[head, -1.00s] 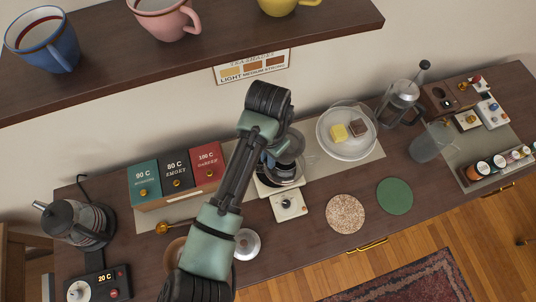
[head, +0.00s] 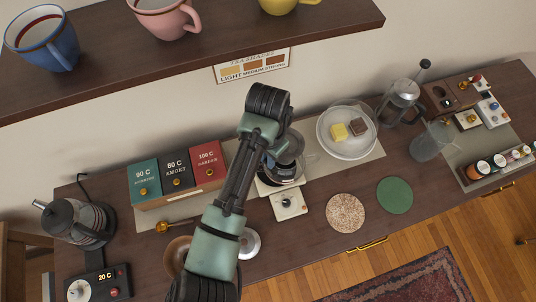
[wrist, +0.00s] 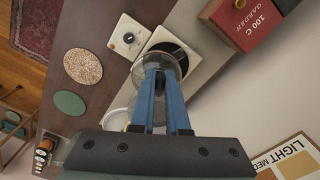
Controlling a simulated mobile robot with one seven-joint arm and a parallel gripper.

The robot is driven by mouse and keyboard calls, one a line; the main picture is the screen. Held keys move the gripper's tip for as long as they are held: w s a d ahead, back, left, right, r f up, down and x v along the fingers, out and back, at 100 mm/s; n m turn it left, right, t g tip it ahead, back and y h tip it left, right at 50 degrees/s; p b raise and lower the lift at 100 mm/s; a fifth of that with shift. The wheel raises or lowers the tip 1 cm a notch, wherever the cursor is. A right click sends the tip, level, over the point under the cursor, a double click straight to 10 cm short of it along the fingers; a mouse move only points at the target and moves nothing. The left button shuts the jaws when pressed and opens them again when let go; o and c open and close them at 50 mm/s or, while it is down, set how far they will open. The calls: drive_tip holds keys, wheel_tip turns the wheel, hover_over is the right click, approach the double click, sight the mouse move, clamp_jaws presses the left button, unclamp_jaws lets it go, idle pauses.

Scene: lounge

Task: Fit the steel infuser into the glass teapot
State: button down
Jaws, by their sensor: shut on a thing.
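The glass teapot (head: 292,170) stands on a pale base with a white dial plate in front, in the middle of the counter; my arm hides part of it. In the wrist view the clear teapot (wrist: 183,64) shows around and beyond my fingertips. My gripper (wrist: 161,72) has its blue fingers closed together at the teapot's mouth. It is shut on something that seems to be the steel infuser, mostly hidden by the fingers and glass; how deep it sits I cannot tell. A round steel lid (head: 250,243) lies on the counter, partly behind my arm.
Tea boxes (head: 175,180) stand left of the teapot, and a kettle (head: 75,222) is further left. A plate (head: 347,148) with two small blocks and a French press (head: 400,100) are to the right. Two coasters (head: 346,213) lie in front. A shelf with mugs (head: 220,40) hangs above.

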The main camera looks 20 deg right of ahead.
wheel_tip(320, 180, down, 8)
drive_tip(key=b, duration=0.5)
drive_tip(key=shift+f, duration=0.15)
idle(3.6)
drive_tip(key=c, duration=0.8)
unclamp_jaws()
drive_tip(key=shift+c, duration=0.2)
drive_tip(key=shift+r+p, duration=3.05)
drive_tip(key=shift+p, duration=0.15)
